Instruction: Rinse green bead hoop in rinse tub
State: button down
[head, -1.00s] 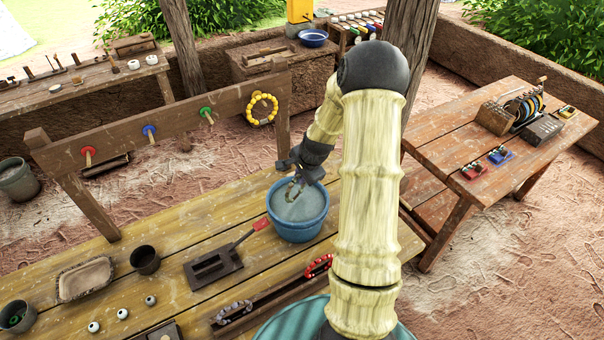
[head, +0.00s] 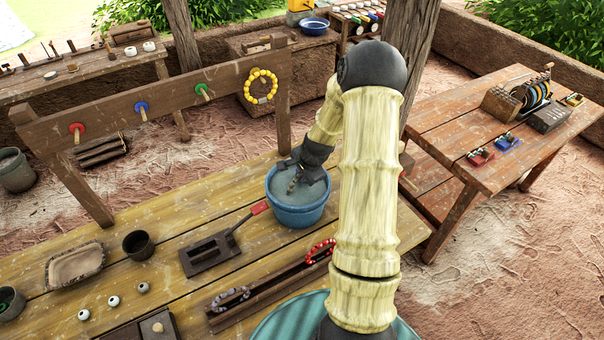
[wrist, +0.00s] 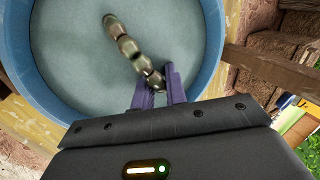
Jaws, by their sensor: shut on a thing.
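My gripper (head: 308,172) reaches down into the blue rinse tub (head: 297,216) on the near bench. In the wrist view my fingers (wrist: 158,92) are shut on one end of a visible arc of the bead hoop (wrist: 124,44). Its beads look dull olive-green and brownish. The arc lies within the tub's rim (wrist: 52,82), at the cloudy grey water; the rest of the hoop is hidden, and the water depth around it cannot be told. In the head view only a small bit of the hoop (head: 291,186) shows beside the gripper.
A peg rail (head: 180,95) behind the tub has red, blue and green pegs and a hanging yellow bead hoop (head: 261,86). A table (head: 460,115) stands right.

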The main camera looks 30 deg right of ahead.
jog(key=shift+f+b, duration=0.6)
jog(key=shift+f, duration=0.55)
dwell(4.8)
jog(key=shift+r, duration=0.15)
dwell(0.5)
jog(key=shift+r+p, duration=4.5)
jog(key=shift+r, duration=1.9)
